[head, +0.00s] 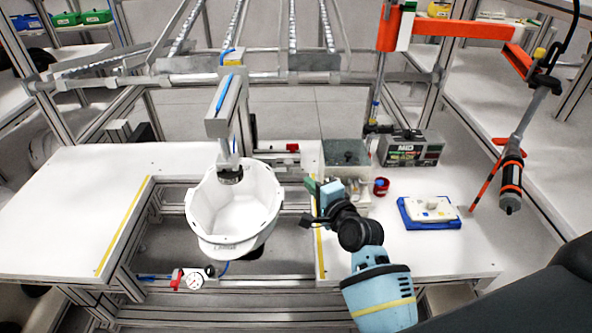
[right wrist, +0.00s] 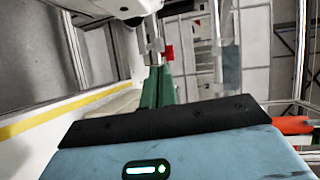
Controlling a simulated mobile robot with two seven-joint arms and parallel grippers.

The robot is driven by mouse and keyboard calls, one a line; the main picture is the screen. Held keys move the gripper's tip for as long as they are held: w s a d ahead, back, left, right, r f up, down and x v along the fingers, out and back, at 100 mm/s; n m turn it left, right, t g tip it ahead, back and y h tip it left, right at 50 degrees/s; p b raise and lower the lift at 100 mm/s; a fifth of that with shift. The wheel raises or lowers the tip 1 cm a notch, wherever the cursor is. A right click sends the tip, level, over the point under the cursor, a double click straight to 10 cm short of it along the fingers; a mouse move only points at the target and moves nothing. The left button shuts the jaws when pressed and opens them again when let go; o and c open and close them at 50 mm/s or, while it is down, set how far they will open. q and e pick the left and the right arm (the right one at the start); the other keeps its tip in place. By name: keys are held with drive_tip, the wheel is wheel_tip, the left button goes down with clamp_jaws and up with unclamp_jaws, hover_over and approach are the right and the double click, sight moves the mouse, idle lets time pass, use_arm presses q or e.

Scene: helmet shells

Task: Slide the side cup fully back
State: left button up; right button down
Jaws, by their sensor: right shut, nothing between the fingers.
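A white helmet shell (head: 235,205) hangs open side up in the metal frame, under a vertical arm with a dark round end (head: 230,172). A small slide unit with a red and black block (head: 292,148) lies behind its right rim. I cannot clearly make out the side cup itself. My right gripper (head: 311,187) is just right of the shell, its green fingers shut and empty. In the right wrist view the fingers (right wrist: 157,88) point toward a small red part (right wrist: 169,52) and the shell's white edge (right wrist: 118,8). Any contact is unclear. My left gripper is out of view.
Right of my gripper stand a small red pot (head: 381,187), a grey box (head: 347,152) and a blue-edged tray (head: 405,213). A screwdriver (head: 511,180) hangs at right. The left tabletop (head: 70,210) is clear.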

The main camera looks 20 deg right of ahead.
sight(291, 165)
drive_tip(key=x, duration=0.7)
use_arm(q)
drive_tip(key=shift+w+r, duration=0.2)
use_arm(e)
drive_tip(key=shift+w+f, duration=0.1)
drive_tip(key=shift+w, duration=0.65)
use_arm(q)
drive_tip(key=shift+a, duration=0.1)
